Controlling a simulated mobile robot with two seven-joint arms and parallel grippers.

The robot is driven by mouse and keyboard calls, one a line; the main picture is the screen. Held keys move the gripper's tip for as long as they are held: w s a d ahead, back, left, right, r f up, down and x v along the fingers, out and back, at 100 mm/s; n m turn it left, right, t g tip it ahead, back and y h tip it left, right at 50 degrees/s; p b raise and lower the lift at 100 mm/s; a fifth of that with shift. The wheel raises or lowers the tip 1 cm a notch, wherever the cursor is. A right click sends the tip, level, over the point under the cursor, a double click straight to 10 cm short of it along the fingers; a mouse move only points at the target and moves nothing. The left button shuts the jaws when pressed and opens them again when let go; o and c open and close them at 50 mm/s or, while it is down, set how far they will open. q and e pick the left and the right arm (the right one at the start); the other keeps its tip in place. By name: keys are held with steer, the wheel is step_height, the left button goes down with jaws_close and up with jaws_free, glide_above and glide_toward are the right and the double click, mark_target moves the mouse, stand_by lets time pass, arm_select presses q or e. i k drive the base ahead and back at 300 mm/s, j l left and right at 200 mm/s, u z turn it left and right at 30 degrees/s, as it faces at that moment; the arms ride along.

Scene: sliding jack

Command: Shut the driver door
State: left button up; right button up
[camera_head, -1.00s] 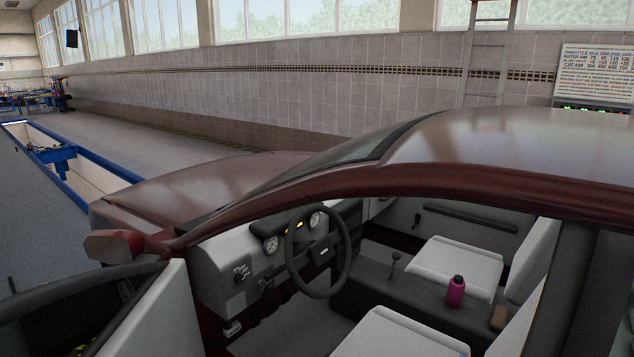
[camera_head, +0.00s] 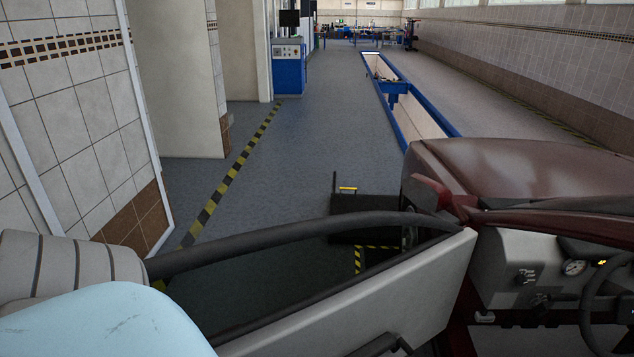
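The driver door (camera_head: 440,277) of the dark red car (camera_head: 520,175) stands wide open, swung out to the left from the car's front pillar. Its grey inner panel faces me, with a dark handle (camera_head: 375,346) at the bottom edge of the view. The window opening has a dark frame (camera_head: 300,236). My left arm, pale blue and ribbed grey, shows at the lower left, close to the outer end of the door frame. Its gripper is out of view. My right gripper is not in view either.
A tiled wall (camera_head: 75,110) stands close on the left. A dark low object (camera_head: 350,217) lies on the floor beyond the door. A blue-edged pit (camera_head: 412,98) and a blue cabinet (camera_head: 289,70) are farther off. The floor between is clear.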

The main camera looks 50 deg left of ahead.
mark_target(413, 293)
steer(key=u, duration=1.55)
steer(key=j+u, duration=0.15)
steer(key=j, duration=1.1)
steer(key=k, duration=0.05)
